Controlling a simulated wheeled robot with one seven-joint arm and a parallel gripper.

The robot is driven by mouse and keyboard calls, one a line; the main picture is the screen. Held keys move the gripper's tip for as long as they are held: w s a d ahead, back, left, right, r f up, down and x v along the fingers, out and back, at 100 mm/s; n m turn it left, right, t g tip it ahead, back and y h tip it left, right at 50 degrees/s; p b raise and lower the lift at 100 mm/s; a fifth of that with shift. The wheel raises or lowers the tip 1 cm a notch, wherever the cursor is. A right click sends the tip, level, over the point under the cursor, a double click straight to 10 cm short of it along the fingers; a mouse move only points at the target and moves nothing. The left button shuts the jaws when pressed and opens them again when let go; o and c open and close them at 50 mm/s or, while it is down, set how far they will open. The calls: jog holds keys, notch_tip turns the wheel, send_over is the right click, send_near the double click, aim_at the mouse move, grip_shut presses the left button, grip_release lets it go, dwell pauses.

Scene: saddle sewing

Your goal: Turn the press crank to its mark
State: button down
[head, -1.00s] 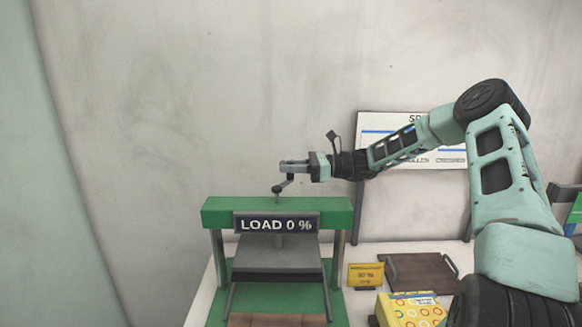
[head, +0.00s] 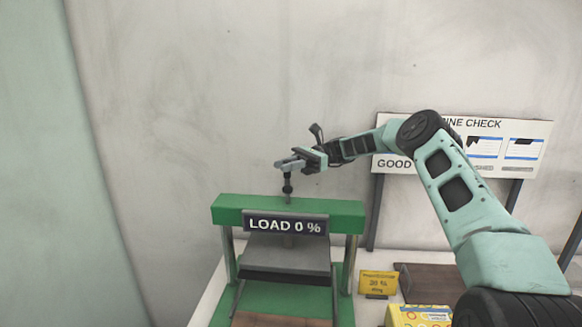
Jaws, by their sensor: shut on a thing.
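The green press (head: 345,213) stands on the white table, its sign (head: 285,223) reading LOAD 0 %. The dark crank (head: 287,187) rises above the top beam on a thin upright shaft. My gripper (head: 288,166) is at the top of the crank, reaching in from the right, and is shut on the crank's handle. Its fingers hide most of the handle. I cannot make out a mark on the crank. The grey press plate (head: 285,255) hangs under the beam, above a brown piece (head: 280,320) on the green base.
A yellow card (head: 378,283) reading 20 % stands right of the press. A brown board (head: 430,280) and a yellow patterned box (head: 420,316) lie further right. A white check board (head: 510,148) stands behind my arm. The wall behind the press is bare.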

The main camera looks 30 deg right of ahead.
jog(key=shift+w+a+r+n+g, duration=0.15)
jog(key=shift+a+n+g, duration=0.1)
jog(key=shift+n+g, duration=0.2)
jog(key=c, duration=1.3)
grip_release()
jog(key=shift+c, duration=0.2)
notch_tip(320, 180, up, 10)
jog(key=b, duration=0.3)
jog(key=shift+b, duration=0.35)
